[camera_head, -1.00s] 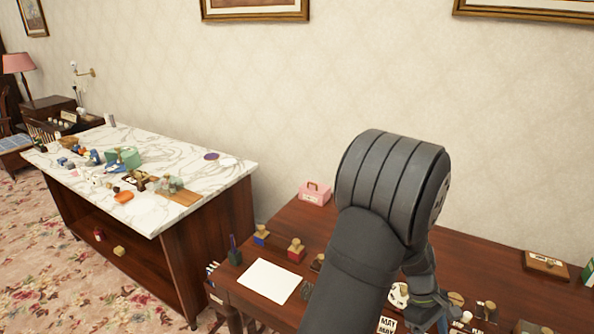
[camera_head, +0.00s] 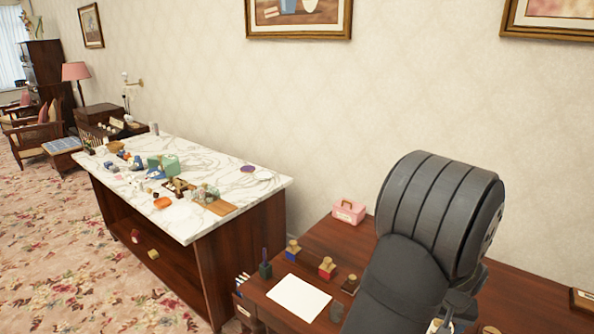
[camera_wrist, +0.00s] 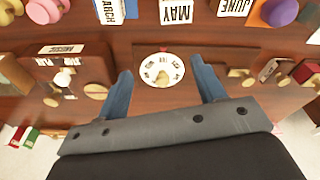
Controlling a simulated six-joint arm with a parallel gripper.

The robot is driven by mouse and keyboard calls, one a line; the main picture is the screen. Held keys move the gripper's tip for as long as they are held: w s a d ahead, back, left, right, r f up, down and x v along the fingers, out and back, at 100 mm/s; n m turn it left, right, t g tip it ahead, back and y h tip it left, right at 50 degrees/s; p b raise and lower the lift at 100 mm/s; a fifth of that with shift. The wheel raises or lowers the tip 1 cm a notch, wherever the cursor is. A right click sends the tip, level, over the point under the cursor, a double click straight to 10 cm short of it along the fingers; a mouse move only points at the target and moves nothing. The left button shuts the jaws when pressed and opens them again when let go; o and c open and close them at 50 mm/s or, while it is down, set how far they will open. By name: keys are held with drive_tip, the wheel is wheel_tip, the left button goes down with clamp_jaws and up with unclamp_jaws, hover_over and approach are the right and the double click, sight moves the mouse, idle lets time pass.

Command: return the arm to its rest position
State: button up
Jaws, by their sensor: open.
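My arm (camera_head: 425,225) rises at the right of the head view, over the brown wooden desk (camera_head: 330,238). In that view the arm hides its own fingertips. In the wrist view my gripper (camera_wrist: 160,82) shows two blue-grey fingers spread apart with nothing held between them. A round white dial (camera_wrist: 161,70) with dark markings lies on the desk beyond and between the fingertips. I cannot tell the height of the fingers above it.
A white sheet (camera_head: 299,297), several stamps and a pink box (camera_head: 348,211) lie on the desk left of my arm. Month cards, such as the MAY card (camera_wrist: 178,11), line the wrist view's top. A cluttered marble-topped table (camera_head: 240,184) stands further left.

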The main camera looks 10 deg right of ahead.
drive_tip(key=shift+w+d+r+m+t+h, duration=0.15)
drive_tip(key=shift+w+r+m+h, duration=0.1)
drive_tip(key=shift+w+m, duration=0.25)
drive_tip(key=shift+w+d+r+m+t+h, duration=0.1)
drive_tip(key=shift+w+r+m+t+h, duration=0.2)
drive_tip(key=shift+w, duration=0.35)
drive_tip(key=shift+w+d+r+m+t+h, duration=0.1)
drive_tip(key=shift+w+r+m+h, duration=0.05)
drive_tip(key=shift+w+m, duration=0.4)
